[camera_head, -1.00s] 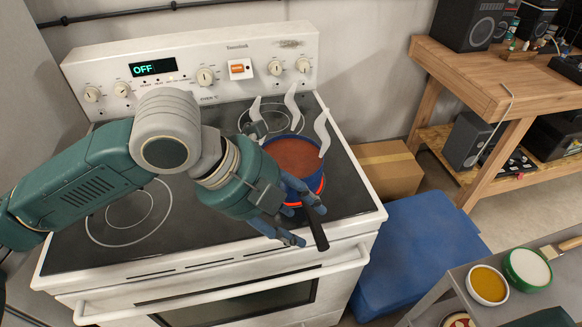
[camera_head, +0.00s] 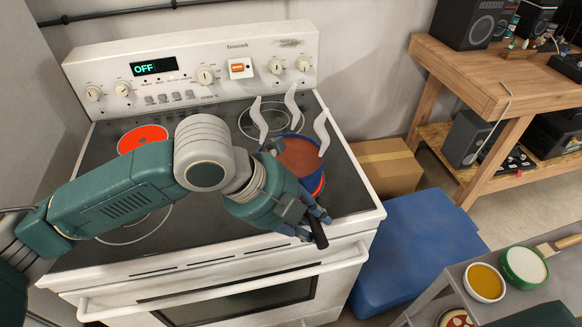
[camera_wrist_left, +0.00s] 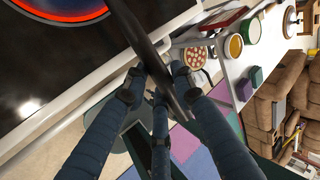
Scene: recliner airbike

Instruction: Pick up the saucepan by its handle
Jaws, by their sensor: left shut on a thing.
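The blue saucepan (camera_head: 316,177) with reddish-brown contents stands at the right front of the stovetop, with white steam curls above it. Its black handle (camera_head: 319,234) points toward the stove's front edge. My left gripper (camera_head: 314,224) is shut on the handle, close to its outer part. In the left wrist view the dark handle (camera_wrist_left: 150,45) runs down between the blue fingers of my left gripper (camera_wrist_left: 160,90). The arm and hand hide part of the pan's left side. My right gripper is not in view.
A red burner (camera_head: 143,138) glows at the back left of the stove (camera_head: 220,225). A blue bin (camera_head: 415,240) and a cardboard box (camera_head: 388,170) stand to the right. A grey counter (camera_head: 450,285) holds a yellow bowl (camera_head: 485,282) and a green-rimmed one (camera_head: 525,266).

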